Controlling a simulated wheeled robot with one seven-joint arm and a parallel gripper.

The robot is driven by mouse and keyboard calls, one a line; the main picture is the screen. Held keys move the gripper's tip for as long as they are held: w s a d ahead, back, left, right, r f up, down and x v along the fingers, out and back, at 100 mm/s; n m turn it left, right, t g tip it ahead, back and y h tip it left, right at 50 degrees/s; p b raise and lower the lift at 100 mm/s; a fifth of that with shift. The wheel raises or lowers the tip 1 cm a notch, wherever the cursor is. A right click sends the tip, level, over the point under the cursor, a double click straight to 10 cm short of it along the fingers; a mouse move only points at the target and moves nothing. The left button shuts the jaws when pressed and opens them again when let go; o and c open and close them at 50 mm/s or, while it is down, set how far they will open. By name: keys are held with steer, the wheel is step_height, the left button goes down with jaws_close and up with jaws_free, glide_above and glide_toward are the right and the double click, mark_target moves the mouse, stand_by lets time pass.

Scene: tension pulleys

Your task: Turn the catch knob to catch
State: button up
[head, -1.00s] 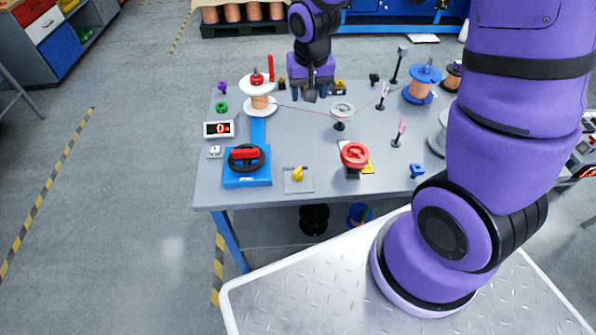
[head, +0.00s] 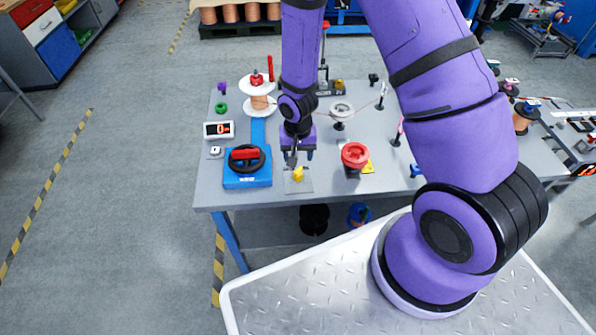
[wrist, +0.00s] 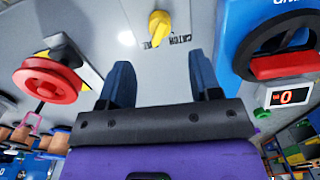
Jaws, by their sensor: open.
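The catch knob (head: 298,174) is a small yellow knob on a grey plate (head: 303,187) near the table's front edge. It also shows in the wrist view (wrist: 159,27), with lettering that includes "CATCH" on the plate beside it. My gripper (head: 298,158) is just above and behind the knob in the head view. In the wrist view its two blue fingers (wrist: 161,82) are apart with nothing between them, and the knob lies beyond the fingertips, roughly centred between them. The gripper and knob are apart.
A blue unit (head: 245,181) with a black wheel and red handle stands left. A display (head: 218,129) and a copper spool (head: 258,103) are farther back. A grey pulley (head: 341,110) stands behind the red handwheel.

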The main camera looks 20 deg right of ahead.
mark_target(298, 171)
step_height(298, 171, down, 8)
steer(key=shift+f, duration=0.2)
stand_by(0.4)
steer(key=c, duration=0.9)
